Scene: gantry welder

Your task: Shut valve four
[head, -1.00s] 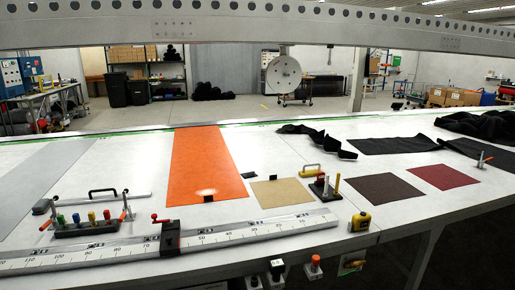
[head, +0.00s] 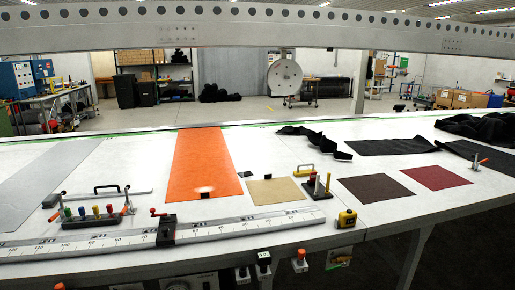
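A dark block (head: 92,221) with a row of several coloured knobs lies on the left of the white table. A partly cut-off dial panel (head: 190,283) shows at the bottom edge below the table. My gripper is not in view.
A long white ruler rail (head: 225,228) with a dark slider (head: 166,230) runs along the table front. An orange sheet (head: 208,165), a tape measure (head: 347,219) and dark cloth (head: 393,146) lie on top. Red-topped and black push buttons (head: 300,260) hang below the front edge.

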